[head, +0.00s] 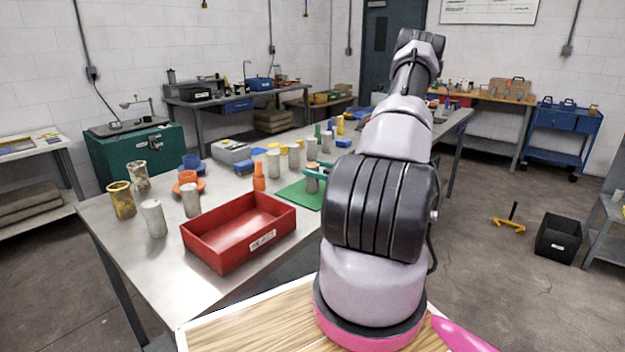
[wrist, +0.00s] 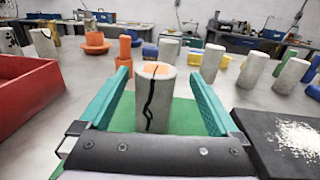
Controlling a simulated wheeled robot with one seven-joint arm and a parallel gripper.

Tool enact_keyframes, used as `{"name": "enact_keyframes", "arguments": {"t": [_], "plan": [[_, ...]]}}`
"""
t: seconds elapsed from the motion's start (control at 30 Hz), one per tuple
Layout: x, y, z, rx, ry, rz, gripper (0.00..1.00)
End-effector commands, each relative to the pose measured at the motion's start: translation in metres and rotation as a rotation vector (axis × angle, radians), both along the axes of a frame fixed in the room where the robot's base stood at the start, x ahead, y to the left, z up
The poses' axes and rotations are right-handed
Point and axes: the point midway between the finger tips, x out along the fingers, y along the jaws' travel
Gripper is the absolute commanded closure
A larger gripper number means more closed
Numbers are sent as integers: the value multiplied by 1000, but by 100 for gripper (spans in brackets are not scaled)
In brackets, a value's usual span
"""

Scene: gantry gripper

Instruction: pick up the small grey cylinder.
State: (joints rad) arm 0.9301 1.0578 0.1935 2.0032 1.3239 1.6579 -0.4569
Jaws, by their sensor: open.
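A grey cylinder (wrist: 155,105) with a dark crack down its side and an orange patch on its top stands upright on a green mat (wrist: 183,117). My gripper (wrist: 159,74) is open, its two teal fingers on either side of this cylinder, with a visible gap at each side. Several other grey cylinders stand on the table, so I cannot tell by size alone which is the small one.
A red bin (head: 226,250) stands left of the mat, and an orange bottle-like piece (head: 259,178) is behind it. A dark block with pale grit on top (wrist: 285,140) lies close to the right finger.

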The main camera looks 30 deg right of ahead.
Motion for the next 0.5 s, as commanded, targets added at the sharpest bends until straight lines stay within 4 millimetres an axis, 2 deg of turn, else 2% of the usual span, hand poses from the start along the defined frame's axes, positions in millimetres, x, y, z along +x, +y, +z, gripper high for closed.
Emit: {"name": "enact_keyframes", "arguments": {"t": [0.13, 0.23, 0.5], "plan": [[19, 17, 1, 1, -2, 4, 3], [31, 22, 1, 0, -1, 2, 3], [38, 25, 1, 1, 0, 1, 3]]}}
